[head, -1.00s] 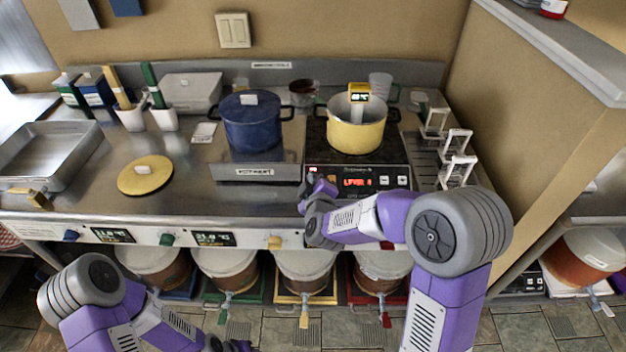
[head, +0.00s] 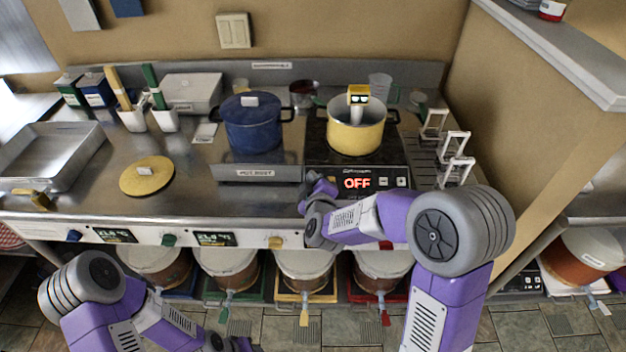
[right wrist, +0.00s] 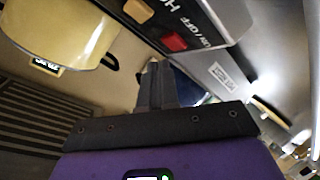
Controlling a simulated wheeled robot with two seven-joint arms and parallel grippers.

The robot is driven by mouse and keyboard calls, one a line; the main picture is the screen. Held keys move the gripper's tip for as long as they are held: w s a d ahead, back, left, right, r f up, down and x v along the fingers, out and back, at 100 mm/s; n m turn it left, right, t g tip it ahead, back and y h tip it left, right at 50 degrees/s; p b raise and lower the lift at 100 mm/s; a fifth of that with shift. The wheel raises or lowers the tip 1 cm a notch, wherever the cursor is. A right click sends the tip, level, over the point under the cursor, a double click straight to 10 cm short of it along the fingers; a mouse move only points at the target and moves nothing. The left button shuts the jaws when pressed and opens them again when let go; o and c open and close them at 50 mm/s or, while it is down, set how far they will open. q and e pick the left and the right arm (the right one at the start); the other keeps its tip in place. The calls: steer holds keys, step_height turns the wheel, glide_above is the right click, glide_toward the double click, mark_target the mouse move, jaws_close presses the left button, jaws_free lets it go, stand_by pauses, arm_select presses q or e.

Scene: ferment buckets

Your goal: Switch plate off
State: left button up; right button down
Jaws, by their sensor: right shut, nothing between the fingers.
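The hot plate (head: 312,150) is a black cooktop with a yellow pot (head: 357,138) on it. Its front display (head: 357,183) reads OFF in red. My right gripper (head: 314,176) is at the left end of its control panel and hides the switch there in the head view. In the right wrist view the red ON/OFF button (right wrist: 173,41) shows beside the tips of my shut, empty right gripper (right wrist: 154,68); a small gap seems to separate them. My left arm is low at the left, and its fingers cannot be made out.
A blue pot (head: 252,128) stands on a pot rest left of the hot plate. A yellow lid (head: 146,176) lies on the steel counter. White racks (head: 455,146) stand to the right, near the side wall. Several lidded buckets are below the counter.

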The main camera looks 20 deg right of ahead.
steer(key=s+r+p, duration=0.2)
steer(key=r+p, duration=0.3)
steer(key=shift+s+a+r, duration=0.1)
steer(key=shift+s+a, duration=0.3)
stand_by(0.5)
